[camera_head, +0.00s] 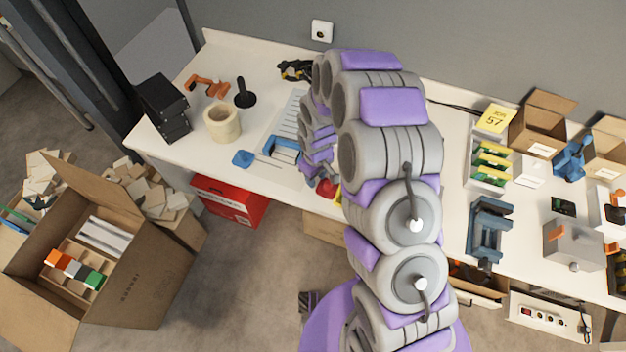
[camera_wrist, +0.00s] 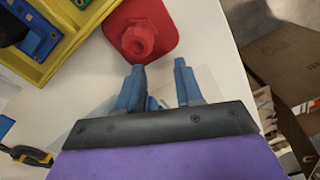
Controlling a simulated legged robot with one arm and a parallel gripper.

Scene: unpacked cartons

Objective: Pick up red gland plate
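The red gland plate (camera_wrist: 160,22) lies on the white table in the wrist view. It is a flat red plate with rounded corners and a raised hexagonal fitting, and the top of the picture cuts it off. My gripper (camera_wrist: 159,72) has its two blue fingers apart with nothing between them. The fingertips show just below the plate in the picture, with the left tip close to the hexagonal fitting; I cannot tell whether they touch. In the head view, a small red piece (camera_head: 326,187) shows beside my arm, which hides the gripper.
A yellow tray (camera_wrist: 82,40) with blue parts sits left of the plate in the wrist view. A yellow-black tool (camera_wrist: 28,155) lies lower left. Cartons (camera_wrist: 285,60) stand beyond the table edge at right. In the head view, a tape roll (camera_head: 222,123) stands on the table.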

